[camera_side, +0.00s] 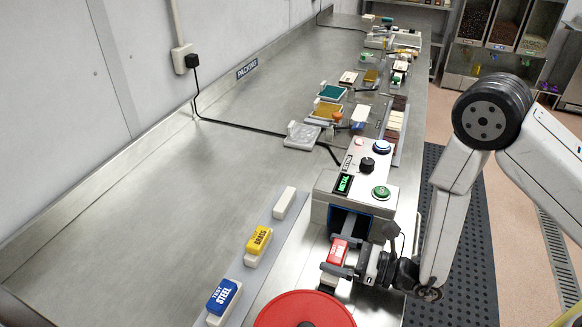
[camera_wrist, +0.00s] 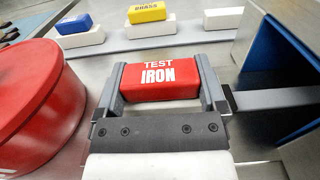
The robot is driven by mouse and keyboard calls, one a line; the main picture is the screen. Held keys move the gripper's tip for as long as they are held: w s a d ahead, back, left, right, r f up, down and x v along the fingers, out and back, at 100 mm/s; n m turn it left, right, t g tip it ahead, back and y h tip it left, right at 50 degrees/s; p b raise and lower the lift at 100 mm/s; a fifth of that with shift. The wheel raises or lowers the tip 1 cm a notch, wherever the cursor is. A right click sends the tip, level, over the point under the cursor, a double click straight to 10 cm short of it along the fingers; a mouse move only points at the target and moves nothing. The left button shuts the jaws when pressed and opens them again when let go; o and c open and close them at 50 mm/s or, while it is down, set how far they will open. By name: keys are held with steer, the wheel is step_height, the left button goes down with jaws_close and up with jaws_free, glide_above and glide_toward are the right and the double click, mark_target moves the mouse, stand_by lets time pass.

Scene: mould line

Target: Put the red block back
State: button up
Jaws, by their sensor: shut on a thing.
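The red block (camera_wrist: 160,80), lettered "TEST IRON", is between the two fingers of my gripper (camera_wrist: 161,90) in the wrist view. My gripper is shut on it. In the side view the red block (camera_side: 338,252) shows in my gripper (camera_side: 340,256), just in front of the dark opening of the metal detector (camera_side: 352,222). A white stand with nothing on it (camera_side: 284,203) is on the grey strip (camera_side: 262,230), behind the yellow "BRASS" block (camera_side: 259,240) and the blue "STEEL" block (camera_side: 222,297), which sit on white stands.
A round red lid (camera_side: 305,310) is at the front, left of my gripper in the wrist view. Moulds and bars (camera_side: 330,108) lie farther along the bench. The left of the bench (camera_side: 140,220) is clear.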

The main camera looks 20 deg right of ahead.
steer(key=shift+f, duration=0.2)
steer(key=o, duration=1)
steer(key=shift+o, duration=0.2)
steer(key=shift+s+d, duration=0.1)
steer(key=shift+v, duration=5.85)
steer(key=shift+r, duration=0.1)
